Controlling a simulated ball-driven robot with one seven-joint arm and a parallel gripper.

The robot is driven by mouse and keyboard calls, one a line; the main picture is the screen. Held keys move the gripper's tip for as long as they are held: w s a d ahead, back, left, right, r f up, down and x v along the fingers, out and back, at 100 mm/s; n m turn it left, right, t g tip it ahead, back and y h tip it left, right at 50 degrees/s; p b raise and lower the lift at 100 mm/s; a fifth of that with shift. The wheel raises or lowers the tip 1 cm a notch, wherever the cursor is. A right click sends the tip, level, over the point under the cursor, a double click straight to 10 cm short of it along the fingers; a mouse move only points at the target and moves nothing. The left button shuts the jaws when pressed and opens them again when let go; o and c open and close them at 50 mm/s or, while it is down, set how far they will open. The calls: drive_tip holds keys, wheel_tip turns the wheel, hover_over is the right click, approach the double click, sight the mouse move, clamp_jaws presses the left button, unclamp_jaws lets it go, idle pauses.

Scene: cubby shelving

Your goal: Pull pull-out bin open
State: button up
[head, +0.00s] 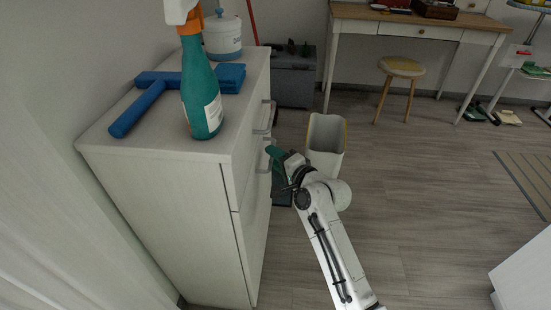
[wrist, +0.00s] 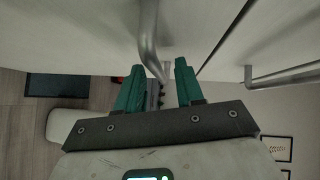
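The white cabinet (head: 160,200) stands at the left with its handled front facing right. I take its fronts as the pull-out bins; they look closed. Metal bar handles, a higher one (head: 266,117) and a lower one (head: 265,160), stick out from the front. My gripper (head: 270,151) is at the lower handle, with green fingers pointing at the front. In the wrist view the fingers (wrist: 158,68) are apart, and a curved metal handle (wrist: 149,42) comes down to the gap between their tips. I cannot tell whether they touch it. A second handle (wrist: 285,77) shows at the right.
An open white bin (head: 326,143) stands just behind my arm. A desk (head: 410,22) and stool (head: 401,67) are farther back.

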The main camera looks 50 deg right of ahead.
drive_tip(key=shift+c, duration=0.3)
clamp_jaws()
idle(0.3)
